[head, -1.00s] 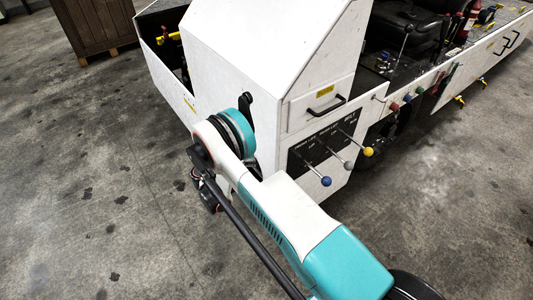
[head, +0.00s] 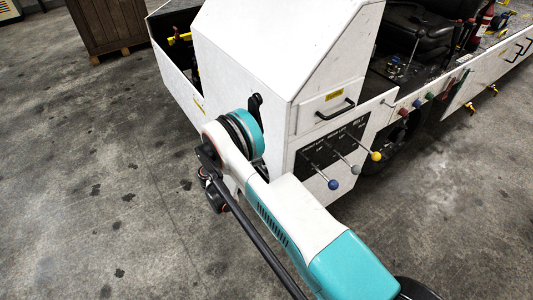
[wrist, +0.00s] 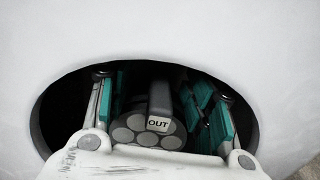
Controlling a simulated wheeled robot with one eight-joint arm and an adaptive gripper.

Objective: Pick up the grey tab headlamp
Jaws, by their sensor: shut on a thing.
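In the wrist view the headlamp (wrist: 134,122) shows as a dark round body with several grey round lenses. A grey tab (wrist: 160,97) stands up from it, above a small "OUT" label. It sits inside a dark oval opening (wrist: 45,118) in a white panel. My gripper (wrist: 157,95) reaches into this opening, with a teal-padded finger on each side, shut on the headlamp. The back of the headlamp and the exact finger contact are in shadow. In the head view the headlamp and fingers are not visible.
The white belt loader (head: 245,60) stands in front of my arm. Its panel has blue, grey and yellow knobbed levers (head: 333,184) sticking out near my arm. A wooden crate (head: 108,22) stands at the back left. The concrete floor at left is clear.

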